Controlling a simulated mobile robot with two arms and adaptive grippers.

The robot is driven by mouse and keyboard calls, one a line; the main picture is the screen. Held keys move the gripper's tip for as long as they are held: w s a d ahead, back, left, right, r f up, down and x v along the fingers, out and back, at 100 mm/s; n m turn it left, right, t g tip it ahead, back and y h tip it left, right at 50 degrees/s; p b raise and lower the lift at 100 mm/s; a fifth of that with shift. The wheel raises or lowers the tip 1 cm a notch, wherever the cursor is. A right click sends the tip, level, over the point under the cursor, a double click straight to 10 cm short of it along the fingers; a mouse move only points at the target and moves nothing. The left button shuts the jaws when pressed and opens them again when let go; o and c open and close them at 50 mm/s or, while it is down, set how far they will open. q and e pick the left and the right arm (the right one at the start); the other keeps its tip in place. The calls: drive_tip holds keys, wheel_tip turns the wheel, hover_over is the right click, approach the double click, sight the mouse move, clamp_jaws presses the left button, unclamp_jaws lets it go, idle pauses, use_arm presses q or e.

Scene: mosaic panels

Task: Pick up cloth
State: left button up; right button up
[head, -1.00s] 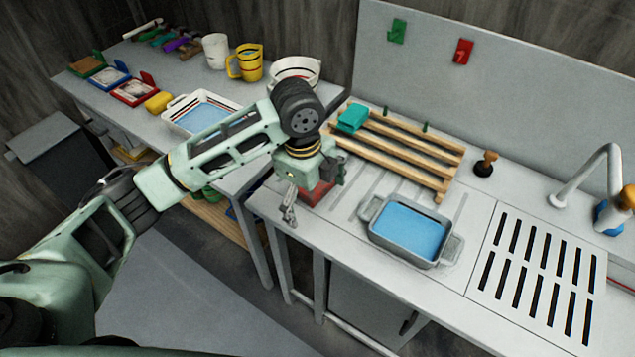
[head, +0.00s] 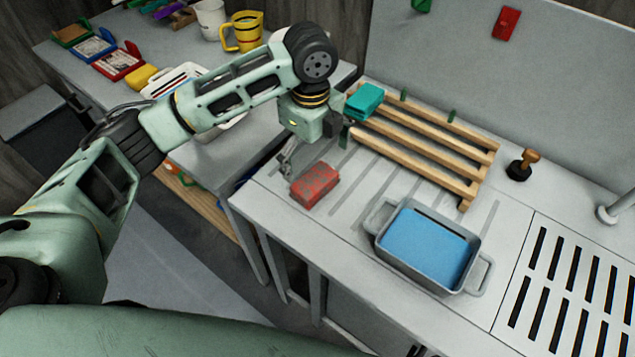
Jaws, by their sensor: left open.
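A teal folded piece (head: 364,101) that looks like the cloth lies on the far left end of the wooden slatted rack (head: 425,160). My left gripper (head: 315,152) is open with nothing between its fingers. It hangs just left of the rack, in front of and to the left of the teal piece, and its right finger appears near the rack's left end. Whether it touches the rack cannot be told. My right gripper is not in view.
A red block (head: 315,185) lies on the counter below my left gripper. A grey tub (head: 428,245) with blue liquid stands to its right, near the drain grid (head: 570,290). A black stamp with a wooden handle (head: 523,165) stands right of the rack. A yellow jug (head: 243,32) stands behind my arm.

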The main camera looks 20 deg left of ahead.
sight(314, 179)
use_arm(q)
drive_tip(key=shift+w+f, duration=0.15)
drive_tip(key=shift+f, duration=0.4)
drive_tip(key=shift+s+f+p, duration=0.2)
drive_tip(key=shift+f+p, duration=0.2)
drive_tip(key=shift+f, duration=0.4)
drive_tip(key=shift+s+d+f, duration=0.1)
drive_tip(key=shift+s+f, duration=0.05)
drive_tip(key=shift+f, duration=0.2)
wheel_tip(314, 179, down, 4)
drive_tip(key=shift+d+f+p, duration=0.15)
drive_tip(key=shift+f+p, duration=0.05)
drive_tip(key=shift+p, duration=0.5)
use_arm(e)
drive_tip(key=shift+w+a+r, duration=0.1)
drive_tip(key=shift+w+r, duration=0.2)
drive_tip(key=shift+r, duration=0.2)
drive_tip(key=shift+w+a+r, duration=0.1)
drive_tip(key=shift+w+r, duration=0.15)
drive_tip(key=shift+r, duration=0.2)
use_arm(q)
drive_tip(key=shift+c, duration=0.3)
drive_tip(key=c, duration=0.9)
drive_tip(key=shift+r, duration=0.1)
